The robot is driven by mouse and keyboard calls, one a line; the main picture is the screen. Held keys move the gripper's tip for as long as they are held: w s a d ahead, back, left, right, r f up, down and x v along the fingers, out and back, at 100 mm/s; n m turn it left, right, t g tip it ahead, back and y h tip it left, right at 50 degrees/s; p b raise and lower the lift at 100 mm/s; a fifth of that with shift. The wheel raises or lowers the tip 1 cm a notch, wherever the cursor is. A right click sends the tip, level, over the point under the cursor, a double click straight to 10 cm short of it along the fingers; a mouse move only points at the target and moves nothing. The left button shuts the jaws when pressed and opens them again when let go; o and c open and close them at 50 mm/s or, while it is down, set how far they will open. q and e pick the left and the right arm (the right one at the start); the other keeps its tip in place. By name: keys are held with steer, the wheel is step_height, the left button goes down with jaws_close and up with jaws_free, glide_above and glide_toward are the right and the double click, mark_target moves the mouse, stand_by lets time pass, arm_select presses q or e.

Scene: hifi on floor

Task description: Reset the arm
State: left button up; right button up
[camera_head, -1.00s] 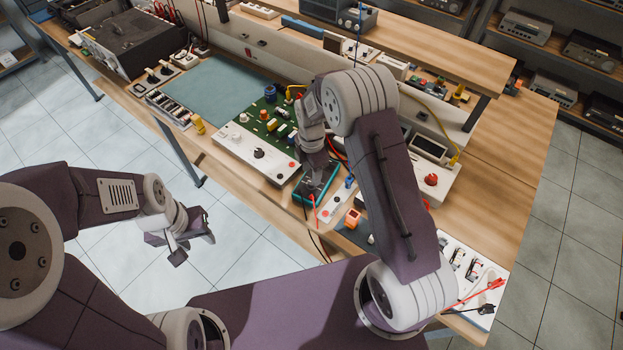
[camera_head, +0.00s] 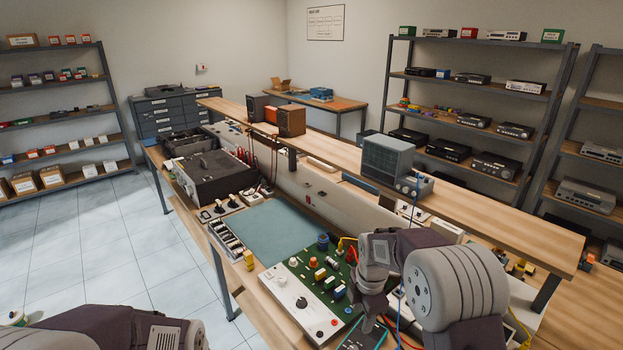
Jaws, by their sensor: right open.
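My right arm comes in at the lower right, and its right gripper (camera_head: 368,318) points down at the bottom edge of the view. It is open, just over a dark meter with a teal edge (camera_head: 376,338) on the bench. The meter is partly hidden by the gripper and cut off by the frame. I cannot tell whether the fingers touch it. My left arm (camera_head: 120,328) shows only as a forearm at the lower left. Its gripper is below the frame.
The wooden bench (camera_head: 262,262) holds a green circuit board (camera_head: 325,272) with a white panel (camera_head: 298,302), a blue-green mat (camera_head: 270,232) and a black case (camera_head: 215,178). A raised shelf (camera_head: 480,235) with a grey instrument (camera_head: 393,165) runs behind. Free tiled floor (camera_head: 90,240) lies left.

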steer(key=s+d+m, duration=0.3)
steer(key=s+m, duration=1.5)
steer(key=m, duration=0.3)
steer(key=shift+s, duration=0.4)
